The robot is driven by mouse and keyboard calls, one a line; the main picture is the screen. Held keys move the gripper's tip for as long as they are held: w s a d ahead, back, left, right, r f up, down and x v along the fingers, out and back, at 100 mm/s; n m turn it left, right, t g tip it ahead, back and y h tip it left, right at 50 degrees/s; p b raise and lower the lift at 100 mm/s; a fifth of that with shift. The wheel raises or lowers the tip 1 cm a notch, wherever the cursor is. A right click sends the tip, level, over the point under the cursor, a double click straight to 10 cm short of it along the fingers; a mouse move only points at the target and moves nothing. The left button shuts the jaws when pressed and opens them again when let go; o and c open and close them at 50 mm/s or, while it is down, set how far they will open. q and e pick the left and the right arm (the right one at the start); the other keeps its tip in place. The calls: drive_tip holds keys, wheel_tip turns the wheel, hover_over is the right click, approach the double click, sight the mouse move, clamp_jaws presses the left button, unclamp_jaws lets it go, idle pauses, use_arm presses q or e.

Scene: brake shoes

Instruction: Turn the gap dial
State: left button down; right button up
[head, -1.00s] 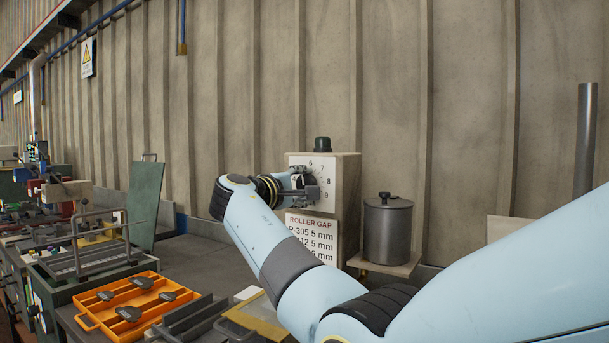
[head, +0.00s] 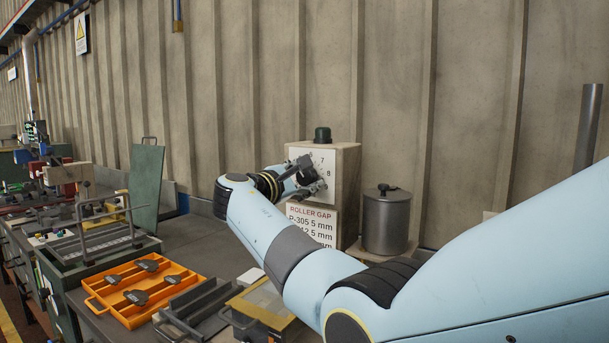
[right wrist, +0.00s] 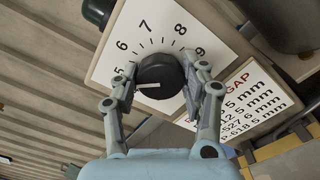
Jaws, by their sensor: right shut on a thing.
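The black gap dial (right wrist: 158,70) sits on a white plate with a number scale (right wrist: 112,58); 5 to 9 can be read. A pale pointer bar on it points left in the right wrist view, just below the 5. My right gripper (head: 310,176) is at the dial on the front of the pale box (head: 347,180). In the right wrist view its two fingers (right wrist: 160,85) stand on either side of the dial and are shut on it. In the head view the gripper hides most of the dial. My left gripper is out of view.
A ROLLER GAP sign (head: 318,222) hangs below the dial, partly hidden by my arm. A grey lidded canister (head: 388,222) stands right of the box. An orange tray (head: 184,299) with several dark parts lies on the bench at left. A green panel (head: 146,188) stands behind it.

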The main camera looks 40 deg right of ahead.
drive_tip(key=shift+f, duration=0.1)
drive_tip(key=o, duration=1.2)
drive_tip(key=shift+a, duration=0.1)
drive_tip(key=v, duration=0.7)
drive_tip(key=shift+a, duration=0.2)
